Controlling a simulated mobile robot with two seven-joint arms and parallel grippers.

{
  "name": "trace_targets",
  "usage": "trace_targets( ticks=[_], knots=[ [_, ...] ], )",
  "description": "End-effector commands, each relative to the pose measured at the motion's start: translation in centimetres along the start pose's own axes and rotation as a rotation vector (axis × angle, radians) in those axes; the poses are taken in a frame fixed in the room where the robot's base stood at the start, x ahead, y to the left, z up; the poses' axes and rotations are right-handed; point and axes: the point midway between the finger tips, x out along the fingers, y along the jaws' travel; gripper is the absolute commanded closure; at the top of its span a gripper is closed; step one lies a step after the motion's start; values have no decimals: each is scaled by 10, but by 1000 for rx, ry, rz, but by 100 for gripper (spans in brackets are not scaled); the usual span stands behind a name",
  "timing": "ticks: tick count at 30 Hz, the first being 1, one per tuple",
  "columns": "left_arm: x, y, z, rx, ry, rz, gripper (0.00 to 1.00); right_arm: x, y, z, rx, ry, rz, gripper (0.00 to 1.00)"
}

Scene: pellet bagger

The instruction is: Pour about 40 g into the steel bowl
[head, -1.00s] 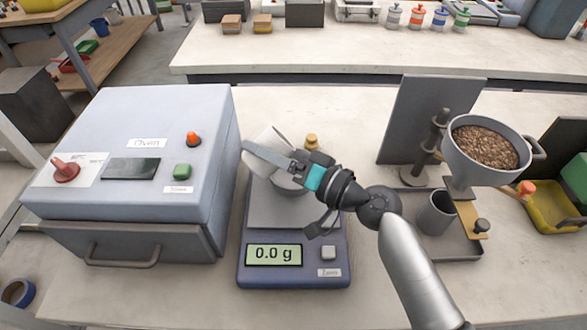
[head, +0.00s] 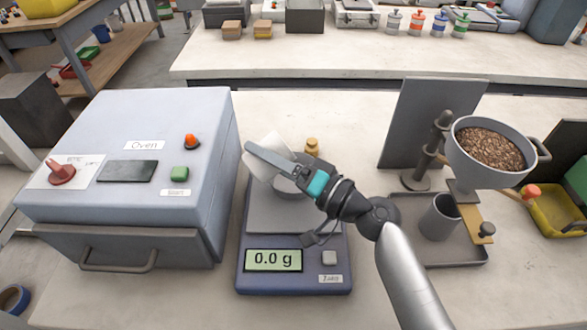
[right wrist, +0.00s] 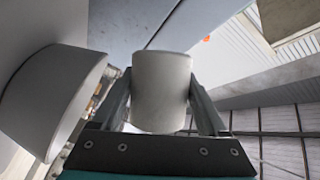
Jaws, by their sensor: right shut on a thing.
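My right gripper (head: 282,168) is shut on a pale cup (head: 263,148). The cup is tilted over the back of the scale. In the right wrist view the cup (right wrist: 162,92) sits between the two fingers; its contents are hidden. The steel bowl (head: 288,188) stands on the scale (head: 262,218), partly hidden by my gripper; its inside cannot be seen. A large curved wall, apparently the bowl (right wrist: 50,100), is beside the cup in the wrist view. The scale display (head: 273,260) reads 0.0 g. My left gripper is not in view.
On the right, a hopper (head: 462,165) of brown pellets (head: 489,148) is above a grey cup (head: 440,218) on a tray (head: 462,252). A small brass weight (head: 312,147) is behind the scale.

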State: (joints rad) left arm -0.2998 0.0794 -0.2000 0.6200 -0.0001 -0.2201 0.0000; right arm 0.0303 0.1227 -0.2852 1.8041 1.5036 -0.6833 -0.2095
Motion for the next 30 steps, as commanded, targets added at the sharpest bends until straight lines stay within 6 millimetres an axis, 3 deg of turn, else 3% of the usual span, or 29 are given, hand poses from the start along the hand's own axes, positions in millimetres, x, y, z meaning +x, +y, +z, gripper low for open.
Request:
trace_targets(
  ticks=[30],
  knots=[
    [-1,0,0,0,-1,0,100,0,-4,-3,72,22,-31,84]
  ],
)
